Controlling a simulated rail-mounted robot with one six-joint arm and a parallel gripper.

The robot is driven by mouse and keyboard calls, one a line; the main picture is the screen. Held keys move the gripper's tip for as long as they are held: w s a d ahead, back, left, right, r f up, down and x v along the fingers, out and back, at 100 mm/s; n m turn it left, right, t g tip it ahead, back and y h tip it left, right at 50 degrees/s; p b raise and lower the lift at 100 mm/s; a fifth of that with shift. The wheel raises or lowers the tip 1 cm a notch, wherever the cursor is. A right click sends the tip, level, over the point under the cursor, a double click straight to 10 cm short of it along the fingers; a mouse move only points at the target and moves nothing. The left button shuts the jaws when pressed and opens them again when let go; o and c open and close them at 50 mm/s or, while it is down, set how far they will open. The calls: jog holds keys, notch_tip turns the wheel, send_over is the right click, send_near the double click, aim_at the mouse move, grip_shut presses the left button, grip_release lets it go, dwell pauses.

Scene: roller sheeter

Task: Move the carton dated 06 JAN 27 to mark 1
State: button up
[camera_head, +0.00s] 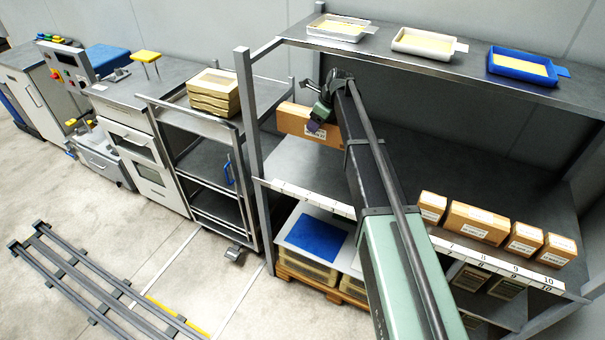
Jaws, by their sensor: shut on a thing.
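My gripper (322,112) is shut on a brown carton (295,121) over the left end of the rack's middle shelf. The carton has a white label, too small here to read a date. It looks raised above the shelf, but I cannot tell the gap for sure. The white number strip (310,199) runs along the shelf's front edge; its left end, below the carton, is too small to read clearly. My arm hides the strip's middle. Several other cartons, such as a long one (477,222), stand at the right end behind marks 7 to 10.
A rack post (247,140) stands just left of the carton. The upper shelf (395,55) overhead carries two white trays and a blue tray (522,66). The shelf below the held carton (305,165) is clear. A cart (205,160) with stacked boxes stands left of the rack.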

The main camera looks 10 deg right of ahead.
jog(key=f+b, duration=2)
jog(key=shift+s+d+f, duration=0.2)
jog(key=shift+s+d, duration=0.05)
jog(key=shift+d, duration=0.15)
jog(key=shift+r, duration=0.3)
jog(key=shift+f, duration=0.25)
jog(key=o, duration=1.2)
jog(key=shift+r, duration=0.1)
